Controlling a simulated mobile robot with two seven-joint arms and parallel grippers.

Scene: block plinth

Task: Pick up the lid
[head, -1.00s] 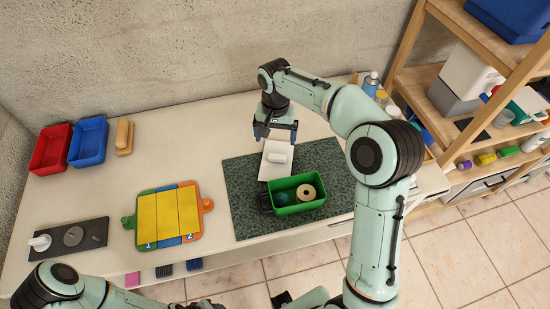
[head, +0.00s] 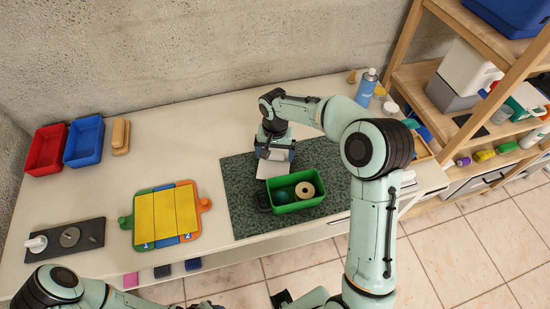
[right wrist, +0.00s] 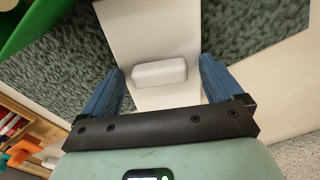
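The lid (head: 267,170) is a white flat plate lying against the back of the green box (head: 296,205) on the dark speckled mat. The right wrist view shows the lid (right wrist: 131,32) with a raised white handle block (right wrist: 159,73). My right gripper (head: 274,153) is above the lid. Its blue fingers (right wrist: 161,88) are open, one on each side of the handle, with a gap to it on both sides. The green box holds a teal ball and a cream ring.
A small black object (head: 263,202) sits at the box's left side. A yellow board with coloured edges (head: 166,215), a dark panel with knobs (head: 63,240), red and blue trays (head: 85,142) and a tan block (head: 121,137) stand to the left.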

